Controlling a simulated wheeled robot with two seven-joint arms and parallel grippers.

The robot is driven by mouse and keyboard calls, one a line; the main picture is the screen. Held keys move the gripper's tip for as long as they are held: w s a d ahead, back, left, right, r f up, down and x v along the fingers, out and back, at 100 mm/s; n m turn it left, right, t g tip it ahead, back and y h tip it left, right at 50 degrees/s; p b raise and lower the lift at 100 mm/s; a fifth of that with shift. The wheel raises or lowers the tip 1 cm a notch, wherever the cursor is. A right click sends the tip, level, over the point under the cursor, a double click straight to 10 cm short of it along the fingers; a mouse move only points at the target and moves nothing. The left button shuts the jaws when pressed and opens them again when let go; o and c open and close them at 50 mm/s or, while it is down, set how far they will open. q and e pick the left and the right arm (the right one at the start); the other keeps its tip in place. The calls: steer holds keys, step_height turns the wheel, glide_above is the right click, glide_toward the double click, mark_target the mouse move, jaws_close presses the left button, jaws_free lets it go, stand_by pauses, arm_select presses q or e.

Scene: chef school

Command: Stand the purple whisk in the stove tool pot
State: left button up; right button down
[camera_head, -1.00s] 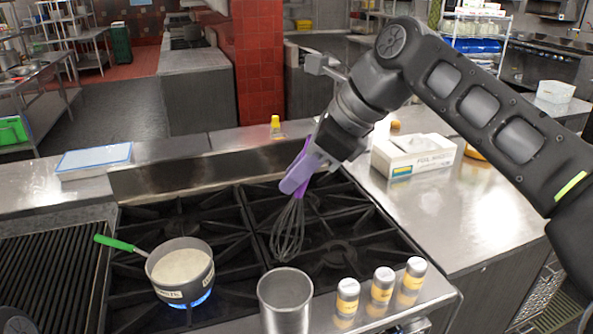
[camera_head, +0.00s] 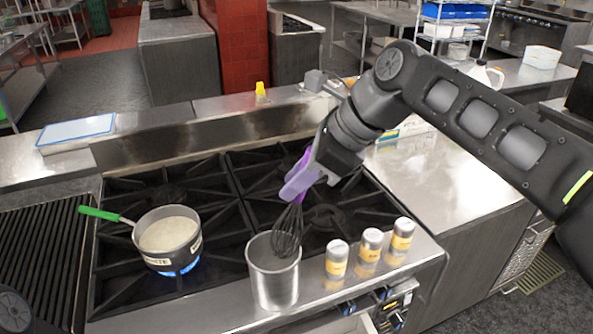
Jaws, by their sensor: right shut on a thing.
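The purple whisk (camera_head: 287,232) hangs wires down from my right gripper (camera_head: 301,182), which is shut on its purple handle. The handle is mostly hidden by the fingers. The stove tool pot (camera_head: 274,285), a plain metal cylinder, stands upright on the steel ledge at the stove's front. The lower wires overlap the right part of the pot's mouth. I cannot tell whether their tips are just above the rim or a little inside. My left gripper is out of view.
Several shakers (camera_head: 371,246) stand right of the pot on the ledge. A saucepan (camera_head: 168,239) with pale liquid sits over a lit blue flame on the left, its green handle (camera_head: 100,213) pointing left. A steel counter (camera_head: 440,180) lies to the right.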

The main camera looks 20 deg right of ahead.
steer(key=shift+w+a+f+b, duration=0.35)
steer(key=shift+f+b, duration=0.7)
steer(key=shift+f, duration=0.9)
steer(key=shift+w+a+f+b, duration=0.2)
steer(key=shift+w+f+b, duration=0.3)
steer(key=shift+f+b, duration=1)
steer(key=shift+w+a+f+b, duration=0.35)
steer(key=shift+f+b, duration=0.25)
steer(key=shift+f, duration=1.8)
steer(key=c, duration=1.2)
jaws_free()
steer(key=shift+o, duration=0.2)
steer(key=shift+d, duration=0.1)
glide_toward(284, 224)
steer(key=w+f, duration=0.1)
steer(key=f, duration=0.1)
steer(key=w+f, duration=0.1)
steer(key=shift+w+a+f, duration=0.25)
steer(key=shift+w+a, duration=0.05)
steer(key=shift+a, duration=0.05)
